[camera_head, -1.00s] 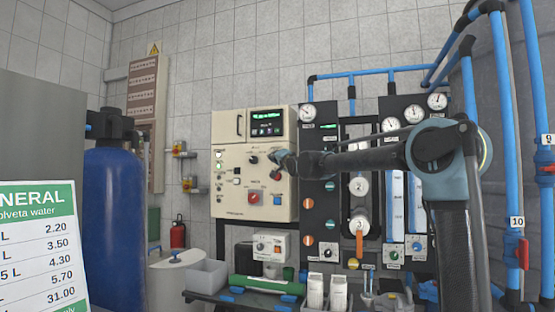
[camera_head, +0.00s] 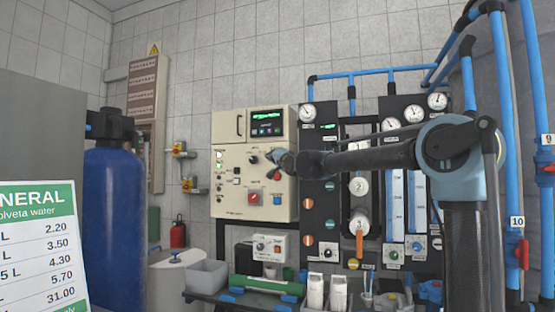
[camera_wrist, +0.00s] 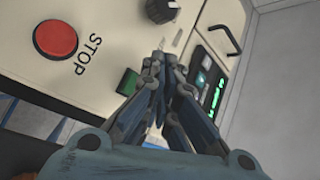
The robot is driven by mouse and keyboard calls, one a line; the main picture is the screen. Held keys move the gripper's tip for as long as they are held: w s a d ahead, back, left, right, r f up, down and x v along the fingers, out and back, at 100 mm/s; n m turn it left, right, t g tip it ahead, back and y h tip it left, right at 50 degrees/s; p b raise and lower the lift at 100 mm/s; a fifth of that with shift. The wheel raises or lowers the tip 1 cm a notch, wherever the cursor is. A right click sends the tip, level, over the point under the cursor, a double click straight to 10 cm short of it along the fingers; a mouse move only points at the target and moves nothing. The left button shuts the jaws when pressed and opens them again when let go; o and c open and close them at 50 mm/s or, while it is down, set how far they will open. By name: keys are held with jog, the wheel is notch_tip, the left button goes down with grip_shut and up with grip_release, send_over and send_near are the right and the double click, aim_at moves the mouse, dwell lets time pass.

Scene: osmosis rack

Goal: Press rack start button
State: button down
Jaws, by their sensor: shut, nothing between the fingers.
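The cream control box (camera_head: 228,205) with its lit screen (camera_head: 266,123) hangs on the wall at centre. My gripper (camera_head: 273,157) is shut and empty in front of the box's right half, below the screen. In the wrist view, the closed fingertips (camera_wrist: 168,66) lie close to the panel, between a green square button (camera_wrist: 128,82) and the screen (camera_wrist: 207,85). A round red button (camera_wrist: 55,39) marked STOP lies farther left. Whether the fingers touch the panel cannot be told. In the head view the green button cannot be made out; my gripper covers part of that area.
A black knob (camera_wrist: 161,10) is near the fingers in the wrist view. Right of the box is a black panel with gauges (camera_head: 390,124) and valves, plus blue pipes (camera_head: 513,150). A blue tank (camera_head: 114,205) stands left. A bench below holds small containers.

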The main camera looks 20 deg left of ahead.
jog(key=s, duration=0.3)
jog(key=shift+s+a, duration=0.2)
jog(key=shift+s, duration=0.1)
dwell(0.7)
jog(key=s+d+f+n+g+h, duration=0.1)
jog(key=s+d+f+g+h, duration=0.15)
jog(key=d+f, duration=0.7)
jog(key=s+d+f+n+g+h, duration=0.1)
jog(key=s+d+f+h, duration=0.2)
jog(key=d+f, duration=0.7)
jog(key=s+d+f+n+g+h, duration=0.1)
jog(key=s+d+f+g+h, duration=0.15)
jog(key=d+f, duration=0.75)
jog(key=s+d+f+g+h, duration=0.1)
jog(key=s+d+f+g, duration=0.1)
jog(key=s+d+f, duration=0.5)
jog(key=s+d+f+g+h, duration=0.2)
jog(key=s+d+f, duration=0.6)
jog(key=s+f, duration=0.5)
jog(key=s+d+f+g+h, duration=0.2)
jog(key=s+d+f+g, duration=0.1)
jog(key=s+d+f, duration=0.5)
jog(key=s+f, duration=0.1)
jog(key=s, duration=0.2)
jog(key=shift+s+f+n+g, duration=0.3)
jog(key=shift+s+f+n, duration=0.1)
